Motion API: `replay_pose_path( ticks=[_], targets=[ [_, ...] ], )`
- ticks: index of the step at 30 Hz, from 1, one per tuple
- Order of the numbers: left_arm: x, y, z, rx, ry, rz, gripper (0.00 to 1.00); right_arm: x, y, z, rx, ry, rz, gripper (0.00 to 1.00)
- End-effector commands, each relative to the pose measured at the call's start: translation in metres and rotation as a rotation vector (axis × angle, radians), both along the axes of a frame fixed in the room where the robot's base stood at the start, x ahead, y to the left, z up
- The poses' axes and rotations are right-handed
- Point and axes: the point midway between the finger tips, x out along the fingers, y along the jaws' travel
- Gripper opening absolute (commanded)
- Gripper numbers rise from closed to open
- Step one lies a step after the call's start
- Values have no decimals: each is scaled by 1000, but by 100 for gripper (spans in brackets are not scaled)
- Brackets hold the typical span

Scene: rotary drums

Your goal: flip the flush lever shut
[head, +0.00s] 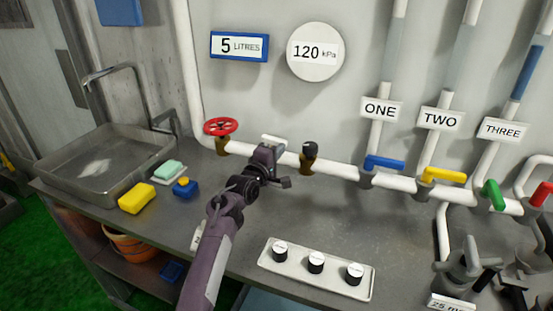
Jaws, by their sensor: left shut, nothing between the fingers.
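No label reading "flush" shows, so I cannot tell for certain which lever it is. A red lever (541,194) sits at the far right of the white pipe and points up. Along the pipe to its left are a green lever (492,194), tilted, a yellow lever (444,174) and a blue lever (384,162), both lying roughly along the pipe. My left gripper (270,158) is shut and empty. It appears in front of the pipe, between a red handwheel and a black-topped brass valve (309,157), well left of the coloured levers. I do not make out my right gripper.
The red handwheel (221,126) stands left. A sink (110,165), yellow sponge (136,198), soap dish (168,175) and blue item (184,188) are farther left. A plate with three knobs (316,290) lies in front. Dark and grey fittings (465,275) crowd the lower right.

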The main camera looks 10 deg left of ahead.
Motion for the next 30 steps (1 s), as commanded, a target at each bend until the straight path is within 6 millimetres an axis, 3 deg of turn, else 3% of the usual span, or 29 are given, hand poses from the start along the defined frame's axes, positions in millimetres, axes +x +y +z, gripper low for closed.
replay_pose_path(
  ticks=[11,30],
  targets=[
    [11,-9,0,-1,0,-8,0,-1,19,-5,23,1,1,65],
    [14,-14,2,0,-4,-13,0,-2,7,-6,9,2,-2,65]
  ],
)
